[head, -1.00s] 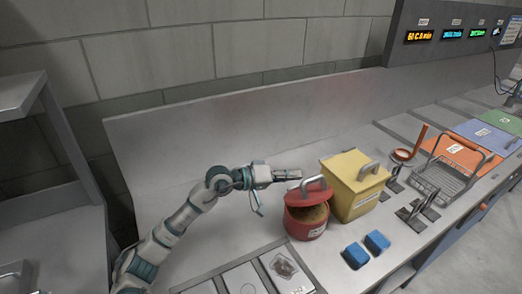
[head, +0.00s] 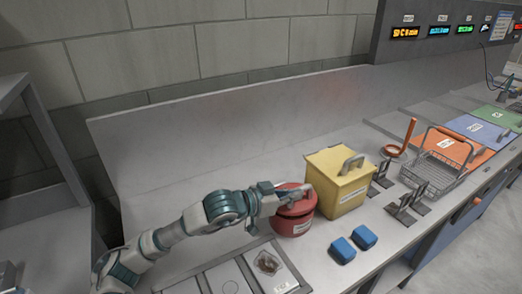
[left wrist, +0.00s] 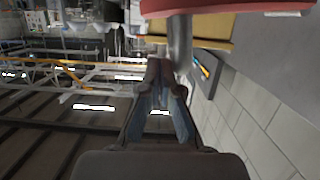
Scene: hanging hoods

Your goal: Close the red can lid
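The red can (head: 294,226) stands on the counter, left of the yellow box. Its red lid (head: 290,187) with a grey handle lies down over the can's top; no gap shows, though my gripper hides part of it. My left gripper (head: 276,198) is at the lid's left side, close to the handle. In the left wrist view the fingers (left wrist: 160,75) come together at the tips, just beside the handle (left wrist: 181,45), under the red lid edge (left wrist: 210,6). I cannot tell whether they touch it. My right gripper is not in view.
The yellow box (head: 340,186) with a handle stands close on the can's right. Two blue blocks (head: 343,249) lie in front. A wire basket (head: 440,165) and dark metal holders are further right. The counter behind my arm is clear.

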